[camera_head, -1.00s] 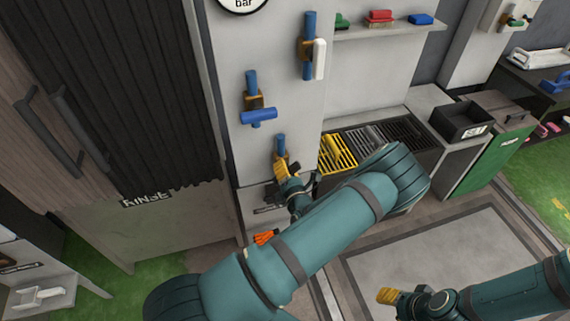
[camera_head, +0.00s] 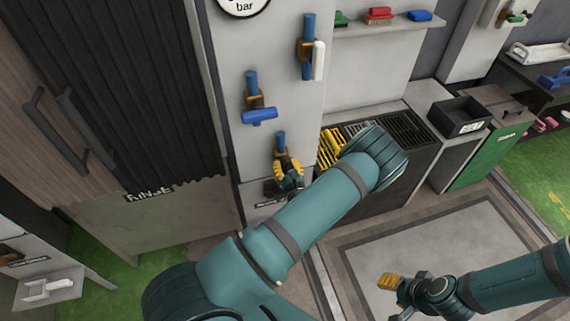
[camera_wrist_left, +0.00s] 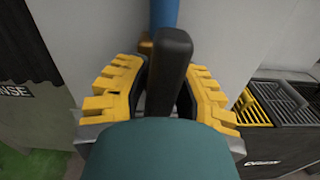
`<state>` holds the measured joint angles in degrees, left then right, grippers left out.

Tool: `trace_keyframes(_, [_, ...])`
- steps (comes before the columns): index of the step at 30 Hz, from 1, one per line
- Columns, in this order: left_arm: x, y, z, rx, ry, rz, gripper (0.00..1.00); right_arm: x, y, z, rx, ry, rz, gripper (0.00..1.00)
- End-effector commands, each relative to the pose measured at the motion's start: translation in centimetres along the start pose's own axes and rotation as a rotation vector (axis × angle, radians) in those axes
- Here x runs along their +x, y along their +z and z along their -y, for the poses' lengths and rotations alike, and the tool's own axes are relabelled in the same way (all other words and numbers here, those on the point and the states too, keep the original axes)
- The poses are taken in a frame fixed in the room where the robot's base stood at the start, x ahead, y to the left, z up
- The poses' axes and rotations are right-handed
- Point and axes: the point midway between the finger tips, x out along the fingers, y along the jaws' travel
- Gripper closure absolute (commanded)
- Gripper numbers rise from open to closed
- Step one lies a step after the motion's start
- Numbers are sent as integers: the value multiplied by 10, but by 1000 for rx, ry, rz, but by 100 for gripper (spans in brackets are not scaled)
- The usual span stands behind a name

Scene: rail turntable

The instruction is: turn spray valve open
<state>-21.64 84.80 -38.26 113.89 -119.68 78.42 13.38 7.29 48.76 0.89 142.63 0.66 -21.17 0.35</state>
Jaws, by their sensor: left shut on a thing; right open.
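Three valves on blue pipes sit on the pale wall panel: one with a white handle (camera_head: 319,60), one with a blue handle (camera_head: 259,117) lying crosswise, and a lower one on a blue pipe (camera_head: 281,142). My left gripper (camera_head: 288,174) is at the lower valve. In the left wrist view its yellow fingers are closed on a black handle (camera_wrist_left: 173,65), which stands in front of the pipe (camera_wrist_left: 164,14). The label under this valve is too small to read, and my arm hides part of it. My right gripper (camera_head: 398,292) is open and empty, low at the right.
A counter with yellow and dark grates (camera_head: 405,127) is to the right, with a black bin (camera_head: 460,117) beyond. A gauge (camera_head: 243,5) is above. Grey floor (camera_head: 440,240) lies open at the right.

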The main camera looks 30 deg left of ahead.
Motion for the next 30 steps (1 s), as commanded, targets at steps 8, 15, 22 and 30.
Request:
trace_keyframes(8, [1,1,0,-88,0,1,100,-2,-1,1,0,0,-2,53])
trace_keyframes(15, [1,1,0,-106,0,2,100,-2,-1,1,0,0,-2,53])
trace_keyframes(22, [1,1,0,-106,0,2,100,-2,-1,1,0,0,-2,53])
trace_keyframes(30, [0,1,0,-105,0,1,47,-2,-1,1,0,0,-2,53])
